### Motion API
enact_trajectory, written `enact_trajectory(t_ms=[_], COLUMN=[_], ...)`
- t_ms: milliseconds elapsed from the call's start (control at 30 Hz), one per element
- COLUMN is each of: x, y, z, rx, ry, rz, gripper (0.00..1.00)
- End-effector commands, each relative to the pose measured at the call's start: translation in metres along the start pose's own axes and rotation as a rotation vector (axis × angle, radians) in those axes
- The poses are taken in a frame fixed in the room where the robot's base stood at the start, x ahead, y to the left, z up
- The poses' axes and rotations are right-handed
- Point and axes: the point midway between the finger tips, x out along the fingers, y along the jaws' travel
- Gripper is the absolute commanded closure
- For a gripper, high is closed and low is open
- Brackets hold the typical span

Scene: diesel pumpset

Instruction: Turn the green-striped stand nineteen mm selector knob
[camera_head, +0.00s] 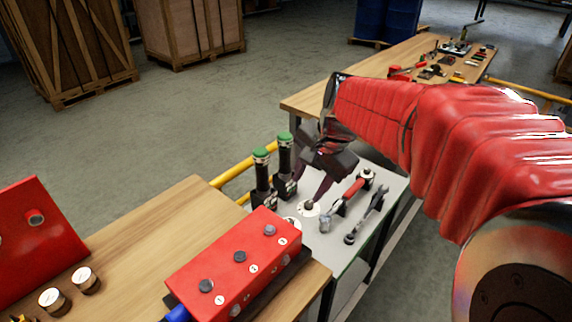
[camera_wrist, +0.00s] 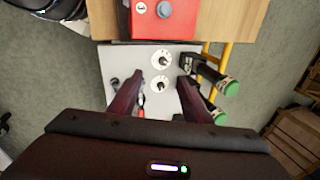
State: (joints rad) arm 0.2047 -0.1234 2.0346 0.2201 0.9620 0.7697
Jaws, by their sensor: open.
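A pale grey stand top (camera_head: 345,240) with a thin green edge holds two small dark selector knobs on round white dials. The nearer knob (camera_head: 308,208) lies just below my gripper (camera_head: 309,186), and the other knob (camera_head: 291,222) is partly hidden behind the red box. In the wrist view the lower knob (camera_wrist: 160,87) sits between my open fingers (camera_wrist: 159,97), with the fingers apart from it to each side. The upper knob (camera_wrist: 161,60) lies beyond the fingertips. I cannot read which knob is nineteen mm.
Two black, green-capped handles (camera_head: 262,175) stand beside the dials. A red-handled tool (camera_head: 347,200) and a grey wrench (camera_head: 366,215) lie on the other side. A red button box (camera_head: 235,262) borders the stand. A wooden bench (camera_head: 150,230) and yellow rail (camera_head: 230,175) are close.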

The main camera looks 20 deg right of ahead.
Motion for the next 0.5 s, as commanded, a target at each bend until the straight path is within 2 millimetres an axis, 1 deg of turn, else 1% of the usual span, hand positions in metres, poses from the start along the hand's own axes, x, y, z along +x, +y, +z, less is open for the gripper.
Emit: enact_trajectory(t_ms=[33,200,367,500], x=[0.008,0.032,0.058,0.083], y=[-0.005,-0.018,-0.027,-0.032], z=[-0.011,-0.044,-0.076,-0.105], rx=[0.064,0.283,0.489,0.670], ry=[-0.013,-0.052,-0.087,-0.116], rz=[0.006,0.017,0.031,0.044], gripper=[0.56,0.56,0.56,0.56])
